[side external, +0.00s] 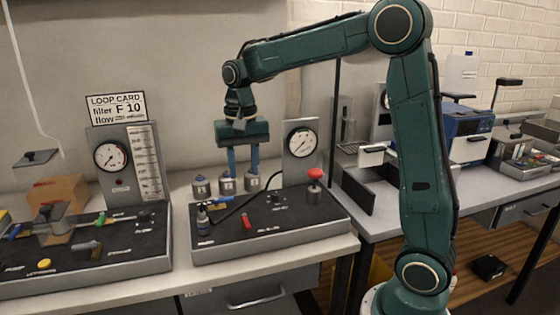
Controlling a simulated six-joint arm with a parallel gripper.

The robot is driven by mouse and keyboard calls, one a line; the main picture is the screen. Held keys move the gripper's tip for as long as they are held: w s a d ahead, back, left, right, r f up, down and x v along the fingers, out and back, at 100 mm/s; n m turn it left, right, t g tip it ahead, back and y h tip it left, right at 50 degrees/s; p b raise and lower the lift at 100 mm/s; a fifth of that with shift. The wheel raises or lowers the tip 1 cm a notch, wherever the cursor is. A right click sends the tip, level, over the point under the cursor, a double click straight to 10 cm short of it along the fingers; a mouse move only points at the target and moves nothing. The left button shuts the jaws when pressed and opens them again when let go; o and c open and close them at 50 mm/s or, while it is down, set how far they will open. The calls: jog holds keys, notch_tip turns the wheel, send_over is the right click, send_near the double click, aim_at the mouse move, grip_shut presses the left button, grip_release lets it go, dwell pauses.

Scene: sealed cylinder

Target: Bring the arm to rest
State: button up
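My green arm reaches over the bench from the right. My gripper (243,172) points down above the right-hand black-topped panel (310,222). Its two blue fingers are apart, with no object visible between them. The fingertips are close to the tops of the middle (227,186) and right (252,184) small grey cylinders at the back of the panel. I cannot tell whether they touch. A third grey cylinder (200,188) stands to the left of these two.
A gauge (301,142) and a red mushroom knob (314,174) stand right of my gripper. The left panel carries another gauge (111,156) below a loop card (116,107). Air above the bench is mostly clear.

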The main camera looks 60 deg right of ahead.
jog(key=s+a+r+n+t, duration=0.1)
jog(key=s+a+n+t, duration=0.1)
jog(key=s, duration=0.9)
jog(key=s+a+r+n+t, duration=0.1)
jog(key=s+a+n+t, duration=0.2)
jog(key=s+n, duration=0.3)
jog(key=s+a, duration=0.1)
jog(key=s, duration=0.4)
jog(key=shift+a+n+t, duration=0.3)
jog(key=shift+n, duration=0.1)
